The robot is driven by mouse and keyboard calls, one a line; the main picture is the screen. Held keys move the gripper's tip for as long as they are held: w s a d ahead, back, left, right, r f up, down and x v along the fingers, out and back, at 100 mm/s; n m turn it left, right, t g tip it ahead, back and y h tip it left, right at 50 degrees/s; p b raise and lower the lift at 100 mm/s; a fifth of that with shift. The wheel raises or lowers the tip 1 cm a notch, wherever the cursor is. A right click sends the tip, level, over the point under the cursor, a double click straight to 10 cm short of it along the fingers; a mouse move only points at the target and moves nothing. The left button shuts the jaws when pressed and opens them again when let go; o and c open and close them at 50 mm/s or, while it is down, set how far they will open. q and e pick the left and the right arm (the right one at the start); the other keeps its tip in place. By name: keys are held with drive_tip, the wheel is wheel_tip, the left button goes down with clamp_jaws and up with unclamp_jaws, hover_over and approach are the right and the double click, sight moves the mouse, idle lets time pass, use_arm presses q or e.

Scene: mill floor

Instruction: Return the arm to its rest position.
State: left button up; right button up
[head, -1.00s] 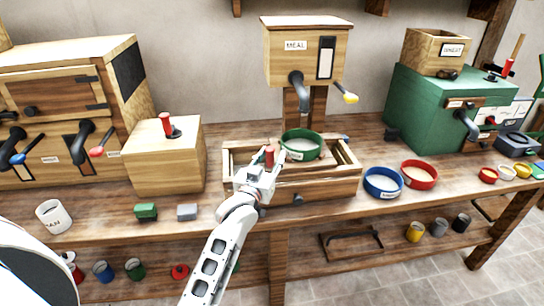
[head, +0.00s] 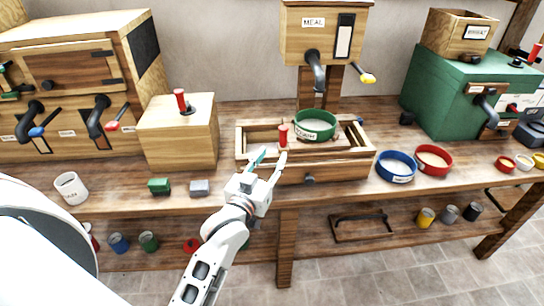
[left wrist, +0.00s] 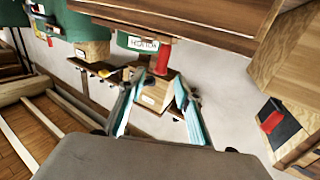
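My left gripper (head: 268,168) is open and empty at the front of the wooden trough (head: 325,169) on the bench. A red upright handle (head: 283,135) stands just beyond the fingertips, in front of the green-rimmed sieve (head: 315,133). In the left wrist view the two teal-padded fingers (left wrist: 155,95) are spread apart, and the red handle (left wrist: 163,57) shows beyond them, clear of both pads. My left arm reaches up from the bottom of the head view. My right gripper is not in view.
A wooden box with a red lever (head: 180,101) stands left of the trough. Blue (head: 396,167) and red (head: 434,160) bowls stand right. The meal bin (head: 324,35) hangs above.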

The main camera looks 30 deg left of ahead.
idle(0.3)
use_arm(q)
drive_tip(key=s+d+f+m+g+h, duration=0.2)
drive_tip(key=s+d+f+g, duration=0.1)
drive_tip(key=s+f, duration=0.8)
drive_tip(key=s+d+f+m+g+h, duration=0.2)
drive_tip(key=s+f, duration=0.9)
drive_tip(key=f, duration=0.6)
drive_tip(key=shift+s+d+f+m+g, duration=0.35)
drive_tip(key=shift+d+m+g, duration=0.25)
drive_tip(key=shift+d+g, duration=0.5)
drive_tip(key=shift+r, duration=0.1)
